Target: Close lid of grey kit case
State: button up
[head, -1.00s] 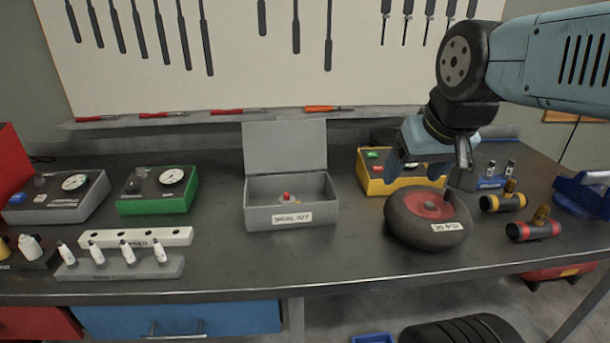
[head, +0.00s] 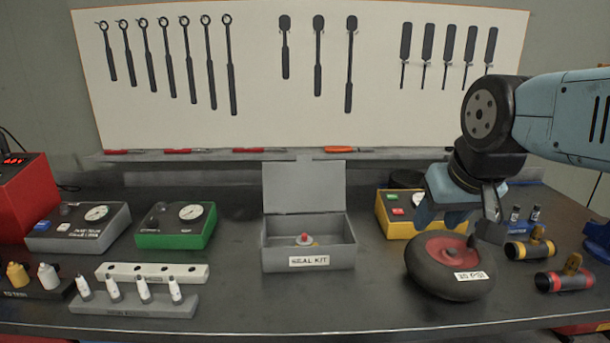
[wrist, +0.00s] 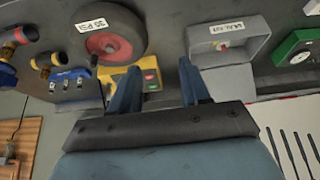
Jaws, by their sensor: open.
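The grey kit case (head: 308,259), labelled SEAL KIT, stands on the bench in the middle of the head view. Its lid (head: 304,187) is open and stands up at the back. A small red-topped item (head: 304,239) sits inside. My gripper (head: 448,222) is open and empty, to the right of the case, above and behind the black wheel with the red hub (head: 450,266). In the wrist view the case (wrist: 228,45) appears upper right, beyond my open fingers (wrist: 158,90). Whether a finger touches the wheel cannot be told.
A yellow box (head: 392,214) with buttons stands behind my gripper. A green gauge box (head: 175,227) and a grey gauge box (head: 78,229) are left of the case. A white block (head: 152,273) lies front left. The bench directly before the case is clear.

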aim_at(303, 185)
jog(key=z, duration=1.55)
jog(key=k, duration=1.05)
jog(key=u, duration=1.5)
jog(key=i, duration=1)
